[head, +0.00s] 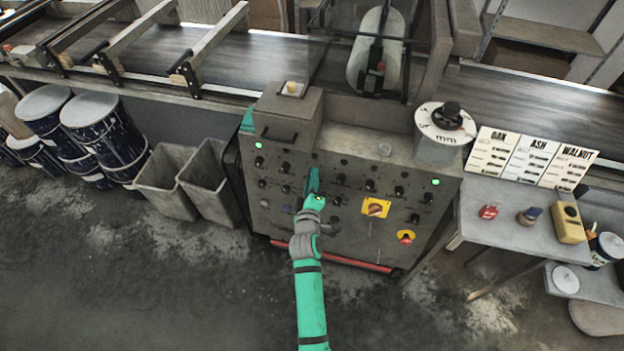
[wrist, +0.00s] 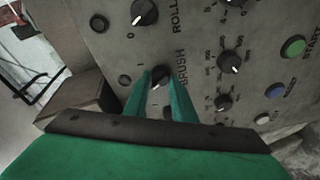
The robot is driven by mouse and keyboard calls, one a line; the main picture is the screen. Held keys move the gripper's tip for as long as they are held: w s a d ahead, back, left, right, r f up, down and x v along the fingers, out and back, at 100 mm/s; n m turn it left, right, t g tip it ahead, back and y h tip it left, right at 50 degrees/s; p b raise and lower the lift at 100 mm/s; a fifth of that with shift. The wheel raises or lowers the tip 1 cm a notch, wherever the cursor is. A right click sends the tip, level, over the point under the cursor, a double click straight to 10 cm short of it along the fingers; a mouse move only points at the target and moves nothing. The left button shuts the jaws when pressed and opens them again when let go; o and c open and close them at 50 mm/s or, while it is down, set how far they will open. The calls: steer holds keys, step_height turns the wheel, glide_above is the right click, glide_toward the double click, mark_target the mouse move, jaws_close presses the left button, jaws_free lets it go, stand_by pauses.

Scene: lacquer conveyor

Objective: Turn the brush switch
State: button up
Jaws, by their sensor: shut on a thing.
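The brush switch (wrist: 162,76) is a small dark knob with a pale pointer on a grey panel, beside the printed word BRUSH. It shows between my fingertips in the wrist view. My gripper (wrist: 158,78) is shut on the knob, one green finger on each side. In the head view my gripper (head: 313,178) reaches the middle of the control cabinet's front (head: 275,212) and hides the switch. Marks 0 and 1 are printed near the knob in the wrist view.
Another black knob (wrist: 145,12) sits near the ROLL label, and more knobs and a green START button (wrist: 293,46) lie to the right. In the head view, a yellow-plated switch (head: 376,208) is right of my gripper. Grey bins (head: 168,180) stand left of the cabinet.

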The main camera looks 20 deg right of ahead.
stand_by(0.3)
steer(key=o, duration=1.1)
steer(key=shift+c, duration=0.2)
steer(key=shift+s, duration=0.1)
steer(key=v, duration=1)
steer(key=shift+s+a, duration=0.2)
steer(key=shift+s, duration=0.1)
